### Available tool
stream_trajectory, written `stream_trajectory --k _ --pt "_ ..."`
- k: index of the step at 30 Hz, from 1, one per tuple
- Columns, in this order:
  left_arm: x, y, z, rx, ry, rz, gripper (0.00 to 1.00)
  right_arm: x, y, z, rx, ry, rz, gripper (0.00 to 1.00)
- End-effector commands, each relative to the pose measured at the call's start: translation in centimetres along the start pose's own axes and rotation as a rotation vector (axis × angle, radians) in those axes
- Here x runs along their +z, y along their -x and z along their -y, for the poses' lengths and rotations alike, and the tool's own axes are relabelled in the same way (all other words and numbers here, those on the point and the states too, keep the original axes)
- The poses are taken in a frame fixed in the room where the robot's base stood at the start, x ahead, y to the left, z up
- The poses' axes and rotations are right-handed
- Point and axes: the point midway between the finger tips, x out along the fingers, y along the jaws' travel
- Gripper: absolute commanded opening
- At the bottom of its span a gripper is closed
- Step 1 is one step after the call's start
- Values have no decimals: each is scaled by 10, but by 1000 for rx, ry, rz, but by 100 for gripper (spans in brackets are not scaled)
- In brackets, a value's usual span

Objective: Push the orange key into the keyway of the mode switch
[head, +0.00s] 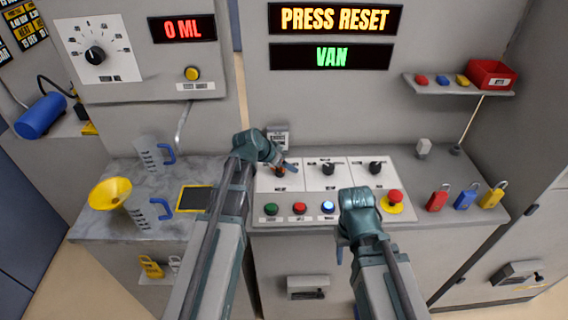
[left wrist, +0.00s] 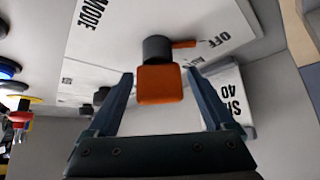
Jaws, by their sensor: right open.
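The mode switch is a dark round knob (left wrist: 157,48) with an orange pointer on a white panel marked MODE and OFF. The orange key (left wrist: 160,86) shows its square head in front of the knob; how deep it sits in the keyway is hidden. My left gripper (left wrist: 161,80) is open, one finger on each side of the key head, with a narrow gap visible at both sides. In the head view my left gripper (head: 290,167) is at the leftmost switch and partly covers it. My right gripper (head: 341,250) is open and empty at the console's front edge.
Two more dark knobs (head: 328,169) (head: 375,168) stand to the right. Buttons (head: 300,208) line the front, with a red emergency stop (head: 395,196) and padlocks (head: 465,196) at right. The display (head: 335,18) reads PRESS RESET.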

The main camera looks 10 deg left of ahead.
Motion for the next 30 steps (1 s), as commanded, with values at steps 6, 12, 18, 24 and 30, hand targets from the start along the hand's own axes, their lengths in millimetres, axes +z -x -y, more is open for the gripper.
stream_trajectory --k 6,12,18,24,30 --pt "0 0 0 0 0 0 89 0 0 0 0 0 0 50" --pt "-1 11 0 0 1 0 89 0 9 -1 0 0 0 50" --pt "-3 47 -1 -1 2 1 89 2 39 -4 0 0 0 50" --pt "-4 87 -1 -1 2 0 89 4 70 -7 0 0 0 50" --pt "-3 118 -1 0 2 0 89 6 93 -9 0 1 0 50"
